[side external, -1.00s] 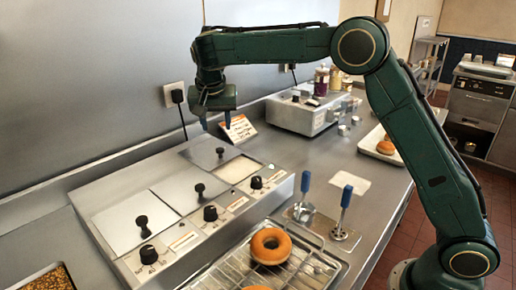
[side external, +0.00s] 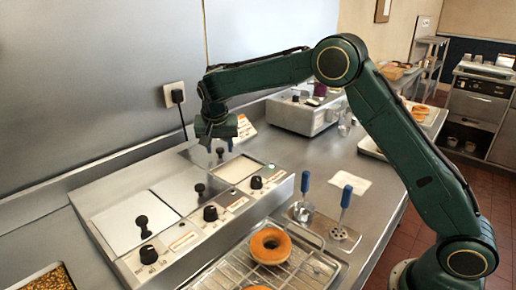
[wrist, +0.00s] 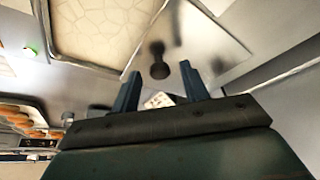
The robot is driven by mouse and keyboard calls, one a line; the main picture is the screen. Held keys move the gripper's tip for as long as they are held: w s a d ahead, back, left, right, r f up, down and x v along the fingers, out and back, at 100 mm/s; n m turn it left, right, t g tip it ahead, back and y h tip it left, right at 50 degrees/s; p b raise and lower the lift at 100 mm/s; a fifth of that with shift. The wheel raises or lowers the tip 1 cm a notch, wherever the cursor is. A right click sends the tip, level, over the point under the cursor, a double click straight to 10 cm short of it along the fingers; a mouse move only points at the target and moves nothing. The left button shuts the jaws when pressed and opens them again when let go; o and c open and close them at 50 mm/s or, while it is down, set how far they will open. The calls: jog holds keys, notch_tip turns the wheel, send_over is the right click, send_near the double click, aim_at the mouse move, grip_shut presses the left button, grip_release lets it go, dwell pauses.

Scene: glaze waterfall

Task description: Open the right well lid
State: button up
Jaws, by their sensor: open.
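The right well lid (side external: 193,155) is a flat metal plate with a black knob (side external: 220,155). It sits off to the wall side of its well, leaving pale glaze (side external: 237,169) uncovered; the glaze also shows in the wrist view (wrist: 100,25). My gripper (side external: 220,147) is open with its fingers pointing down just over the knob and hides part of the lid. In the wrist view, the knob (wrist: 158,65) appears just ahead of the gap between my two fingers (wrist: 162,84). I see no contact, and the fingers hold nothing.
The middle lid (side external: 185,189) and left lid (side external: 125,221) lie flat with upright knobs. Black dials (side external: 210,213) line the unit's front. A rack with doughnuts (side external: 270,246) and blue-handled tools (side external: 305,190) stand in front. The wall is close behind.

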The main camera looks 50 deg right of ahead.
grip_shut()
jog(key=shift+w, duration=2.45)
grip_release()
jog(key=shift+r, duration=0.1)
